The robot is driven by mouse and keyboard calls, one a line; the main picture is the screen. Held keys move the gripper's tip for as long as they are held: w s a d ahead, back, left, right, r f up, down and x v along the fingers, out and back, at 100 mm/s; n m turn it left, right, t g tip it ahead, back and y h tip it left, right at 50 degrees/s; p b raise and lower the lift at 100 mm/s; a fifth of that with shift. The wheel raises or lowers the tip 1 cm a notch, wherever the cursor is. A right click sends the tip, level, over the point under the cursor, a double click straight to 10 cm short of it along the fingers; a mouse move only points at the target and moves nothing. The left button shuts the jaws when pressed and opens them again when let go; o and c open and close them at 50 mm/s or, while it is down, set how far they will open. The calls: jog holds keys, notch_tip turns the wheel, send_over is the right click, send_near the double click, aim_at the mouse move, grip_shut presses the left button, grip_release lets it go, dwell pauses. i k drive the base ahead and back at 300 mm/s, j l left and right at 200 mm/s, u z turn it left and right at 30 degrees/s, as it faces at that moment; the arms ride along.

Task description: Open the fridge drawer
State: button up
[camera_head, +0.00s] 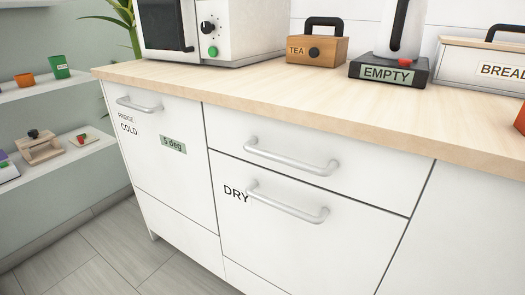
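The fridge drawer (165,178) is the white front at the left end of the counter, labelled "FRIDGE" and "COLD", with a green display reading "5 deg" (173,145). Its silver bar handle (139,105) runs near the top edge. The front looks flush with its neighbours, so the drawer is closed. My gripper is not in view.
Right of it are a top drawer (370,190) and a "DRY" drawer (300,250), each with a protruding handle. The counter (230,85) holds a microwave (240,30), tea box (318,50), kettle base (388,72) and bread box (475,70). Floor (90,255) at left is clear.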

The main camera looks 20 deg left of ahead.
aim_at(162, 137)
jog(key=u, duration=0.9)
jog(key=z, duration=1.45)
jog(key=j+u, duration=0.1)
jog(key=u, duration=1.75)
